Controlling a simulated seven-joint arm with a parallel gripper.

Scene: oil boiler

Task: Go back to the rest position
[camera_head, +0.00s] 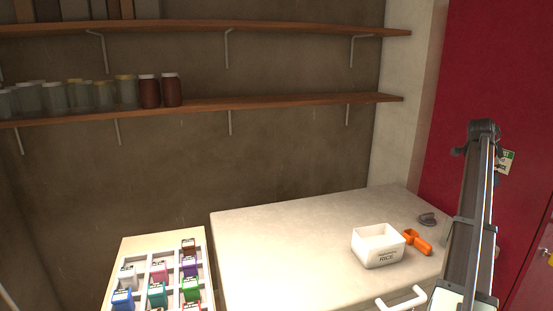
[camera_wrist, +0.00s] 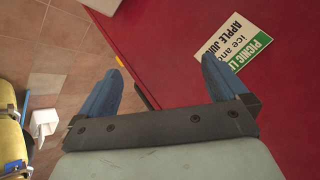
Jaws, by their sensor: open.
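My gripper (camera_wrist: 162,80) is in the wrist view, with its two blue fingers wide apart and nothing between them. It faces a red surface and a tiled floor. In the head view my arm stands upright at the right, in front of the red wall. I cannot make out the fingers there. A white box marked RICE (camera_head: 378,247) stands on the pale counter (camera_head: 285,240), left of my arm. An orange scoop (camera_head: 417,242) lies just right of the box.
A grey object (camera_head: 427,219) lies at the counter's back right. A tray of colored containers (camera_head: 120,275) stands at lower left. Shelves with jars (camera_head: 150,91) run along the wall. A picnic list (camera_wrist: 234,50) is on the red surface. The counter's left half is clear.

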